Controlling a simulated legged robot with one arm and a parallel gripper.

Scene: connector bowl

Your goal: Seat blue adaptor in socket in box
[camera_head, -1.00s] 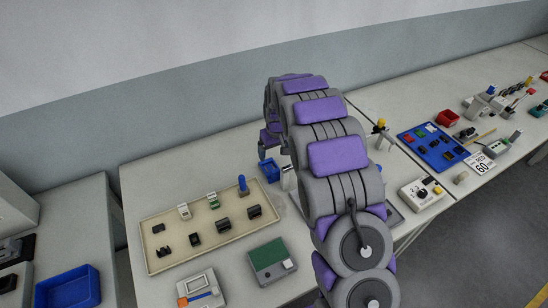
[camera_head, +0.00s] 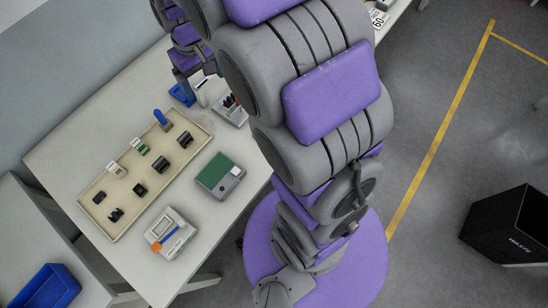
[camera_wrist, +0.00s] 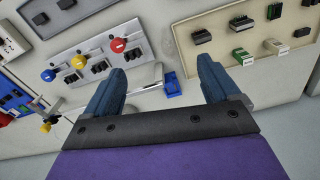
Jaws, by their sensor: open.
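I cannot make out a socket inside the box. In the head view my arm hides the table beyond the box.
Several black, white and green connectors stand in the tray. A green-topped device (camera_head: 220,176) and a white device (camera_head: 170,233) lie beside it. Panels with coloured knobs (camera_wrist: 118,45) are left in the wrist view. A black waste bin (camera_head: 510,225) stands on the floor.

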